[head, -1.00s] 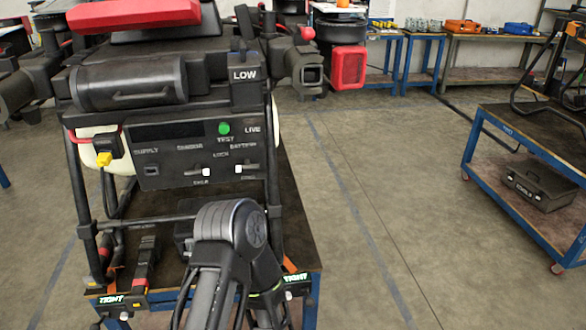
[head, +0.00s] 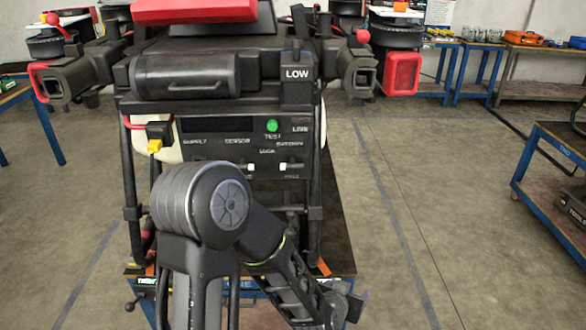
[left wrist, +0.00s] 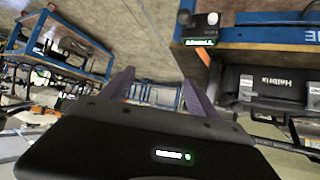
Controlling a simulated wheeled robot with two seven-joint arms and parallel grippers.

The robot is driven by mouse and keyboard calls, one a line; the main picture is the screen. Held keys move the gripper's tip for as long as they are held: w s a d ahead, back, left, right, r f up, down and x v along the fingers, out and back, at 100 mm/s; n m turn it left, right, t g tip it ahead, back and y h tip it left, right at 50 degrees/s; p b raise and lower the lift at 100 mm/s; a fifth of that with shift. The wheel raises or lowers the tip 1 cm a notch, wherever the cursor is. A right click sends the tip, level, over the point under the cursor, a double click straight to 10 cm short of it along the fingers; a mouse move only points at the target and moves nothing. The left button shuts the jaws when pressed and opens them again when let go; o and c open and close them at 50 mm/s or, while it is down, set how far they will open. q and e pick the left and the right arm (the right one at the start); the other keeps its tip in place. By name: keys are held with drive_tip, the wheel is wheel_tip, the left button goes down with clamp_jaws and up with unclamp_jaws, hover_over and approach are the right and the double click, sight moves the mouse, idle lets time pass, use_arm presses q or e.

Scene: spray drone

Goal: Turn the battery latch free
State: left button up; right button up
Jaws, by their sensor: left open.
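The spray drone (head: 205,75) stands on a bench, its dark control panel (head: 235,148) facing me. The battery latch (head: 290,166) is a small lever with a white end, under the BATTERY label at the panel's right. Its white end points left, toward the LOCK side; FREE is printed below right. My left arm rises in front of the panel's lower left and bends down to the right. My left gripper (head: 345,303) is low, right of the bench front, apart from the latch. In the left wrist view its jaws (left wrist: 157,80) are open and empty. My right gripper is not in view.
A yellow-ended plug (head: 154,146) is at the panel's left. A blue-framed cart (head: 555,165) stands at the right. The floor (head: 430,190) between is clear.

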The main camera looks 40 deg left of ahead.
use_arm(q)
drive_tip(key=w+a+r+n+t+y, duration=0.1)
drive_tip(key=a+r+t+y, duration=0.15)
drive_tip(key=a+r, duration=0.4)
drive_tip(key=w+a+r+n+t+y, duration=0.1)
drive_tip(key=a+r+y, duration=0.2)
drive_tip(key=r, duration=0.7)
drive_tip(key=n+y, duration=0.1)
drive_tip(key=y, duration=0.3)
approach(293, 168)
drive_tip(key=x, duration=0.2)
drive_tip(key=shift+w+a, duration=0.15)
drive_tip(key=shift+a, duration=0.05)
drive_tip(key=shift+w+a, duration=0.1)
drive_tip(key=p+x, duration=0.1)
drive_tip(key=x, duration=0.6)
drive_tip(key=shift+w+a, duration=0.15)
drive_tip(key=shift+w, duration=0.1)
drive_tip(key=c, duration=1.3)
